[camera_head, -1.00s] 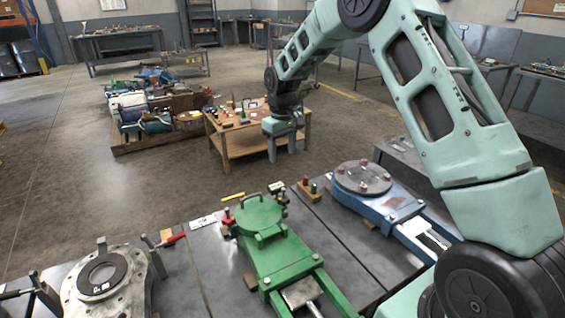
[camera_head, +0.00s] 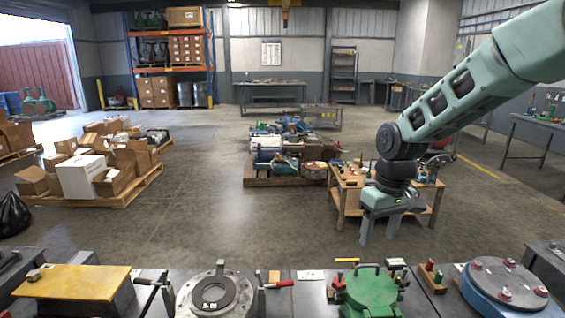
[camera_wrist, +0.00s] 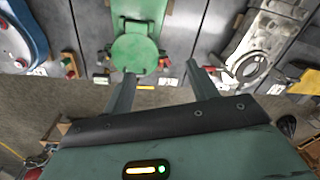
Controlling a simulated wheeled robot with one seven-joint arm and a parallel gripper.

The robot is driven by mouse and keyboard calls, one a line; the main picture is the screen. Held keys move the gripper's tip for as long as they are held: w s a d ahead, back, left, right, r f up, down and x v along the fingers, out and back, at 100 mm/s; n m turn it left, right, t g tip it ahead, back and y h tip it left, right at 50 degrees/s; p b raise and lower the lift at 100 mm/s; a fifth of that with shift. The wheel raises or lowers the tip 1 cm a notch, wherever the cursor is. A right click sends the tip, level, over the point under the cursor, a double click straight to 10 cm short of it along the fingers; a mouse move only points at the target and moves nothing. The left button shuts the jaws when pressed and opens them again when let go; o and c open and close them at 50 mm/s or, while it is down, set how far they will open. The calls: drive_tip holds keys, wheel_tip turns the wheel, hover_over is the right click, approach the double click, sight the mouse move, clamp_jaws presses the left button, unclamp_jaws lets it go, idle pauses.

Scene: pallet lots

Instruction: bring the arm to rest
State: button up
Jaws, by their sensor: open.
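My arm, pale green with black joints, reaches in from the upper right of the head view. My gripper (camera_head: 379,226) hangs pointing down in front of the wooden table, with its two fingers apart and nothing between them. In the wrist view my gripper (camera_wrist: 160,84) also shows its two fingers spread and empty. Beyond the fingertips there is the green valve fixture (camera_wrist: 135,50) on the dark workbench. The gripper is clear of the bench and touches nothing that I can see.
The workbench along the front holds a yellow plate (camera_head: 72,281), a grey ring flange (camera_head: 190,297), a green fixture (camera_head: 367,291) and a blue fixture (camera_head: 505,290). Behind stand a wooden table (camera_head: 349,199), a pallet of machine parts (camera_head: 270,181) and a pallet of boxes (camera_head: 139,191). Open floor lies left of centre.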

drive_tip(key=s+a+r+n, duration=0.15)
drive_tip(key=s+a, duration=0.25)
drive_tip(key=s, duration=0.5)
drive_tip(key=s+a+r+n, duration=0.1)
drive_tip(key=s+a+r, duration=0.1)
drive_tip(key=s+a, duration=0.45)
drive_tip(key=s+d+f, duration=0.1)
drive_tip(key=s+d, duration=0.1)
drive_tip(key=s, duration=1.3)
drive_tip(key=shift+d+n, duration=0.25)
drive_tip(key=shift+n, duration=0.1)
drive_tip(key=shift+w+f, duration=0.1)
